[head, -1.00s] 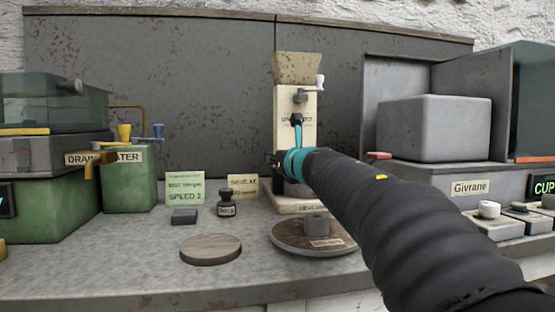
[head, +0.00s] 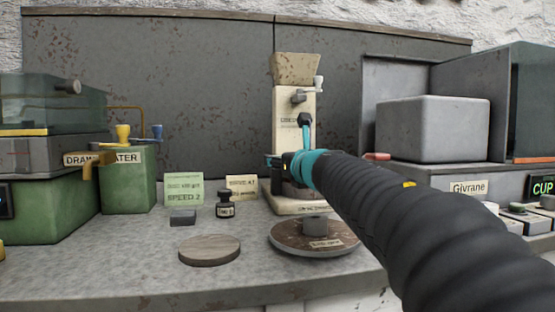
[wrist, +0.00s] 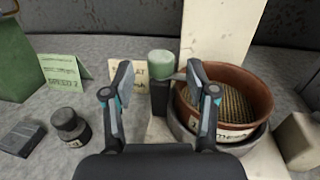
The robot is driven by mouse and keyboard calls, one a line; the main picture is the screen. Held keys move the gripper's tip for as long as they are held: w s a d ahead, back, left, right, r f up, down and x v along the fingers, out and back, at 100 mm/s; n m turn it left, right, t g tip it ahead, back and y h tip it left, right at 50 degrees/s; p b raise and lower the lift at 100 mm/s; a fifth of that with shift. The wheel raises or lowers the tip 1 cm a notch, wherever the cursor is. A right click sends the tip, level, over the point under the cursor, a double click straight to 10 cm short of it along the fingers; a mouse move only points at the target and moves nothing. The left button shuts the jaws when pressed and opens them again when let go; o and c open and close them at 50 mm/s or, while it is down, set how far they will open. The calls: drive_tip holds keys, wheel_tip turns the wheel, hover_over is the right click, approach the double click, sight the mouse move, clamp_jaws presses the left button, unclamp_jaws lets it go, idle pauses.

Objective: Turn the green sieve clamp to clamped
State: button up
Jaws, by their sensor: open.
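The green sieve clamp (wrist: 161,65) shows in the wrist view as a round green knob on a dark upright block, just left of the sieve. The sieve (wrist: 258,82) is a brown round rim with a mesh floor, seated in a grey ring. My gripper (wrist: 158,76) is open, with one finger to the left of the clamp and the other to its right, close to the sieve rim. I cannot tell whether either finger touches the clamp. In the head view my gripper (head: 279,161) is in front of the cream mill column, and my arm hides the clamp and most of the sieve.
The cream mill column (head: 290,127) with its hopper stands behind. A round brown plate (head: 290,240), a wooden disc (head: 209,250) and a small dark jar (head: 225,206) lie in front. Note cards (head: 184,189) stand left.

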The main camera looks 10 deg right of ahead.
drive_tip(key=s+d, duration=0.1)
drive_tip(key=s, duration=0.6)
drive_tip(key=shift+s+d, duration=0.15)
drive_tip(key=shift+s, duration=0.2)
